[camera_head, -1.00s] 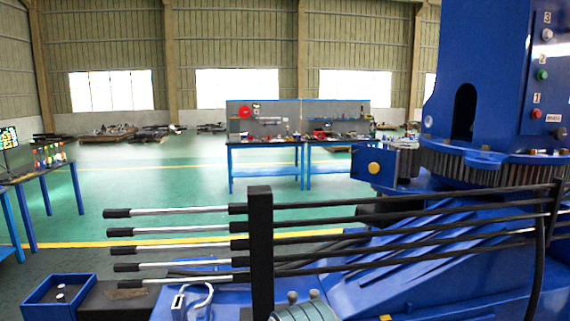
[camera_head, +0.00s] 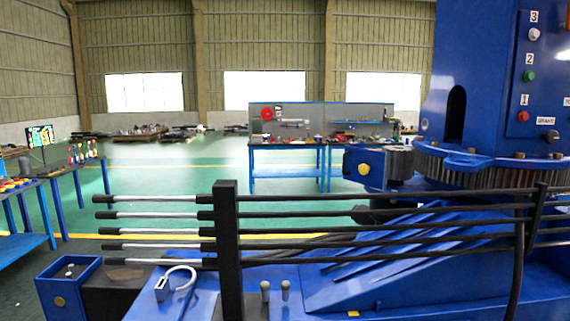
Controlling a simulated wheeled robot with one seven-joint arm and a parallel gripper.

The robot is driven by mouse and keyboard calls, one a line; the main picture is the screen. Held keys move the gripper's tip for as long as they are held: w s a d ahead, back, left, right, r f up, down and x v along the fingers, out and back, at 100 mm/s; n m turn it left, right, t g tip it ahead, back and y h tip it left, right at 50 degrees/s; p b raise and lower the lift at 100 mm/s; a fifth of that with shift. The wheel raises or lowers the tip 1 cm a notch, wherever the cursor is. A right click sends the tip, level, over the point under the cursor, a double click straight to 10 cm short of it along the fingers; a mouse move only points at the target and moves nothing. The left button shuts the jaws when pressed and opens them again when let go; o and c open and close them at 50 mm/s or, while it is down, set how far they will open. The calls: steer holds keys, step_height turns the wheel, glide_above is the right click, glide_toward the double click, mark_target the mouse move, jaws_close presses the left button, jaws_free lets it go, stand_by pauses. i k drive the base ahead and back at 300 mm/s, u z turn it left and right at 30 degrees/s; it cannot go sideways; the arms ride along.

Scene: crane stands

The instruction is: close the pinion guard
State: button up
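The crane's blue slewing column (camera_head: 472,90) stands at the right, with a toothed ring (camera_head: 475,176) around its base. A blue guard-like panel with a round yellow knob (camera_head: 364,168) stands left of the ring. I take it to be the pinion guard. A dark ribbed cylinder, likely the pinion (camera_head: 398,163), shows uncovered between the panel and the ring. The panel's hinge is too small to make out. My gripper is not in view, and nothing is seen touching the panel.
Several long black levers with silver rods (camera_head: 150,214) and a black post (camera_head: 227,250) cross the foreground before the blue base (camera_head: 400,290). A blue box (camera_head: 68,285) is at lower left. A workbench (camera_head: 290,146) stands behind on open green floor.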

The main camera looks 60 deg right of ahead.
mark_target(354, 155)
steer(key=u, duration=0.1)
steer(key=i, duration=4.8)
steer(key=z, duration=3.75)
steer(key=i, duration=3.2)
